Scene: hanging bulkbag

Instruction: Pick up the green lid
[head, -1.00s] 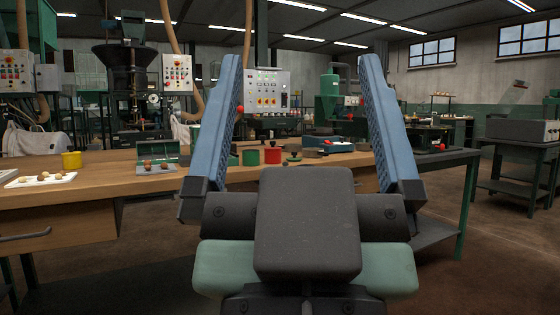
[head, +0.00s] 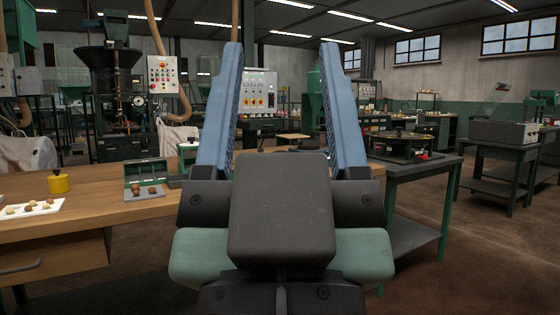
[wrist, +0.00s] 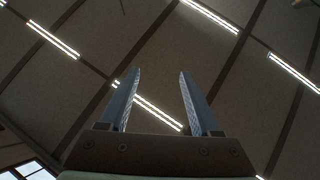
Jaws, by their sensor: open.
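My gripper (head: 281,46) is raised in front of the head camera, its two blue fingers wide apart with nothing between them. In the wrist view my gripper (wrist: 160,72) is also open and empty, pointing up at the ceiling. I cannot make out a separate green lid now; the part of the bench behind my gripper is hidden. A green box (head: 146,171) with its cover standing open is on the wooden bench, left of my gripper and apart from it. I cannot tell whether that cover is the lid named.
The wooden bench (head: 150,207) runs across the left. On it are a yellow pot (head: 58,184) with a brown round thing at its top and a white tray (head: 30,209) of small brown and pale pieces. A dark side table (head: 412,170) stands at right. Floor is open at lower right.

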